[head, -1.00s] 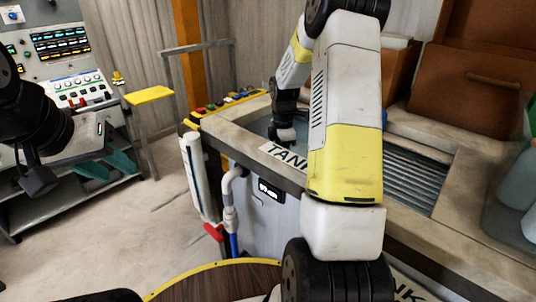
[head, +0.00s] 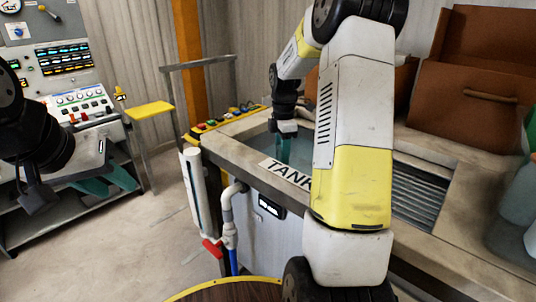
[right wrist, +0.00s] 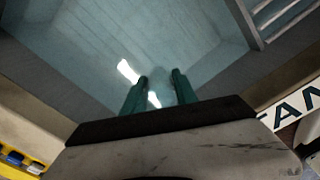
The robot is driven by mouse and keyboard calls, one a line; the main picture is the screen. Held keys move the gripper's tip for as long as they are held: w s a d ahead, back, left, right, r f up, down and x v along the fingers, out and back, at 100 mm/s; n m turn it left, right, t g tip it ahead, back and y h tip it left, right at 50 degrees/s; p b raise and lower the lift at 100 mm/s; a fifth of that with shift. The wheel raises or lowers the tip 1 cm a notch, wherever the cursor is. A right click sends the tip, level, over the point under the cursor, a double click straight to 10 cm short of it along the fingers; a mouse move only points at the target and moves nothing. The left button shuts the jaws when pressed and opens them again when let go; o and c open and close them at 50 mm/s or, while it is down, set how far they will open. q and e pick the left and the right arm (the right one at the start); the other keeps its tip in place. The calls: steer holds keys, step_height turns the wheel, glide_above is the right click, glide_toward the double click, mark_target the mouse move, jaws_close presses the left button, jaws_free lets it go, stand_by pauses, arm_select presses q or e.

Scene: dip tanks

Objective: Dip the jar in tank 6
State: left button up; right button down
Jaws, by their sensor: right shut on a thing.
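My right gripper (head: 284,158) points down over the water of a tank (head: 238,126), its teal fingers showing above the front rim. In the right wrist view, its fingers (right wrist: 159,78) are a small gap apart above pale blue water. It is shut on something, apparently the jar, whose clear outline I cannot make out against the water. The tank's "TANK" label (head: 286,172) shows, but my right arm covers its number. My left gripper (head: 121,190) is at the left, well away from the tank, with its two teal fingers apart and empty.
A ribbed metal drain section (head: 418,195) lies right of the tank. Clear bottles (head: 518,195) stand at the right edge. A brown box (head: 468,98) stands behind. Pipes with a red valve (head: 212,248) stand in front.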

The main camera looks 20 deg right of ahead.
steer(key=shift+r, duration=2.85)
step_height(320, 180, up, 10)
stand_by(0.7)
stand_by(0.4)
